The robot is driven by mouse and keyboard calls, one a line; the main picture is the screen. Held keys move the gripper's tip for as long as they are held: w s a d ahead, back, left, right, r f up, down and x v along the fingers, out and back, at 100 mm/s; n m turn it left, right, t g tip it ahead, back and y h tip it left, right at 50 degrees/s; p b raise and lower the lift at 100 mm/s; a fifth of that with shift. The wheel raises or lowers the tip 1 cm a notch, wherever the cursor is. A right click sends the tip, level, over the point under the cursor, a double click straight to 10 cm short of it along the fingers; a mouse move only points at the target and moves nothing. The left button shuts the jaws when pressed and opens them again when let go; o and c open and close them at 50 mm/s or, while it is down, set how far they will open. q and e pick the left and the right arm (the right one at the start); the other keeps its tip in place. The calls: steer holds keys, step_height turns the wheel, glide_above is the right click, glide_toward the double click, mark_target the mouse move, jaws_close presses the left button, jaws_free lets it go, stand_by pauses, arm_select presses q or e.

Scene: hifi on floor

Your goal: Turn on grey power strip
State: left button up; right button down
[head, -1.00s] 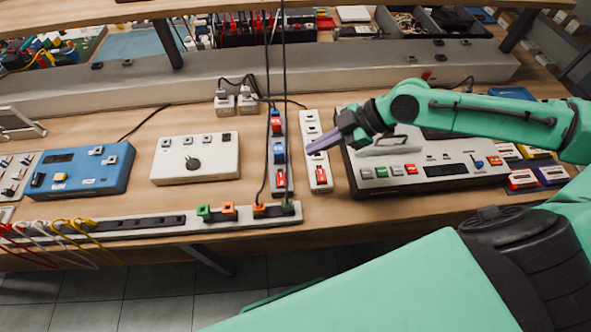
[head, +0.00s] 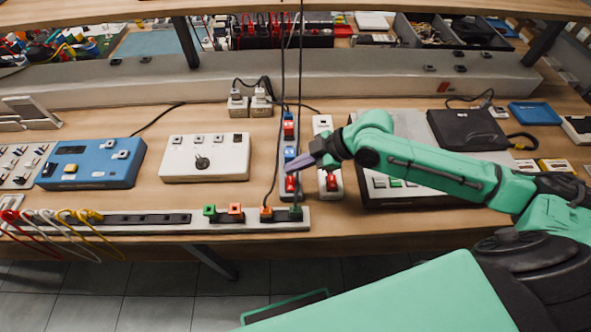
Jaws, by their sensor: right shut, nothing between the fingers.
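The grey power strip (head: 282,182) lies lengthwise on the bench near the middle, with blue and red switches on it. A white power strip (head: 334,190) lies just right of it, with a red switch near its front end. My right gripper (head: 293,164) reaches in from the right across the white strip. Its purple fingers are shut and empty, with the tips over the grey strip between a blue switch and the front red switch (head: 291,184). I cannot tell whether the tips touch the strip. The gripper hides part of both strips. My left gripper is out of view.
Two dark cables hang down over the grey strip. A white box with a knob (head: 205,163) and a blue box (head: 92,165) stand left. A long socket rail (head: 250,224) runs along the front edge. A large device (head: 368,195) lies right, under my arm.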

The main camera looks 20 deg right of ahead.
mark_target(288, 177)
steer(key=f, duration=0.3)
steer(key=shift+w+d+f+p, duration=0.2)
steer(key=shift+w+f+p, duration=0.1)
steer(key=shift+f, duration=0.1)
steer(key=shift+w+d+f+m+g, duration=0.1)
steer(key=shift+w+f+m+g, duration=0.05)
steer(key=shift+f+m+g, duration=0.2)
steer(key=shift+s+r+p, duration=0.25)
steer(key=shift+s+p, duration=0.25)
steer(key=shift+p, duration=0.1)
steer(key=shift+s+a, duration=0.2)
steer(key=shift+s, duration=0.05)
